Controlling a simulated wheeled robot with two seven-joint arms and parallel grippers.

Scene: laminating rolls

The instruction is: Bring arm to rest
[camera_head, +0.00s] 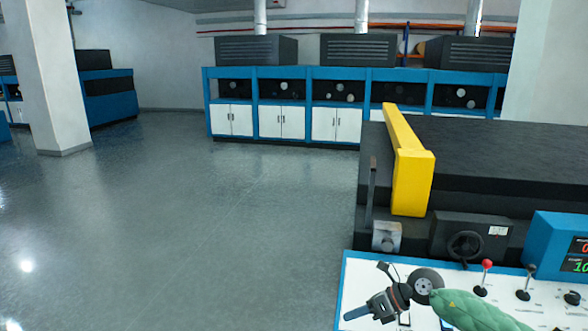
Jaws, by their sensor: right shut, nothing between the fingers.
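My right gripper (354,313) shows at the bottom of the head view, at the end of my green-sleeved arm that comes in from the lower right. It is shut and empty, with its fingers pointing left. It is in front of the white control panel (358,276) of the laminating machine (480,165); I cannot tell how far it is from the panel surface. My left gripper is not in view.
The panel carries a red-knobbed lever (486,266), black-knobbed levers and a blue display box (548,245). A yellow bar (413,180) stands on the machine. Open grey floor (200,230) lies to the left, with blue-framed cabinets (285,105) behind and a white pillar (48,80).

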